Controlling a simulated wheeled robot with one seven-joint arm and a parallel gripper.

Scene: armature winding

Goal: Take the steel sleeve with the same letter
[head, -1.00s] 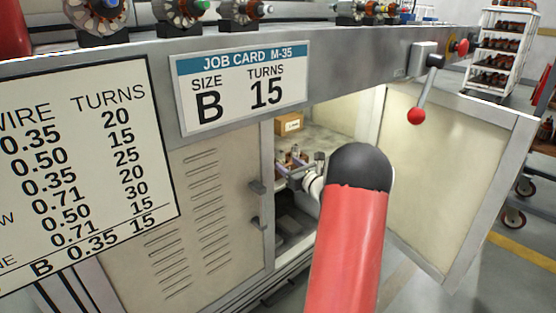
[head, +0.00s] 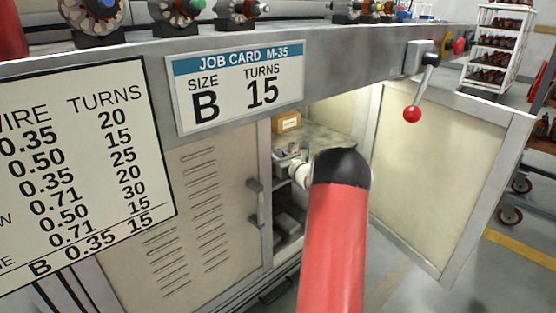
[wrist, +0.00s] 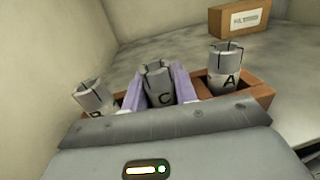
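Three grey slotted steel sleeves stand in a row in a brown holder (wrist: 262,94) in the wrist view. The left sleeve (wrist: 92,94) leans and its letter, partly hidden, looks like B. The middle sleeve (wrist: 156,84) reads C; the right sleeve (wrist: 225,68) reads A. My gripper (wrist: 158,84) has its two purple fingers apart, one on each side of the C sleeve; I cannot tell whether they touch it. The job card (head: 240,88) in the head view reads size B, 15 turns. My arm hides most of the cabinet's inside there.
A small cardboard box (wrist: 247,18) stands behind the sleeves on the shelf; it also shows in the head view (head: 286,121). The cabinet's open door (head: 435,170) is right of my arm. A red-knobbed lever (head: 412,113) hangs above. The closed door (head: 210,210) is left.

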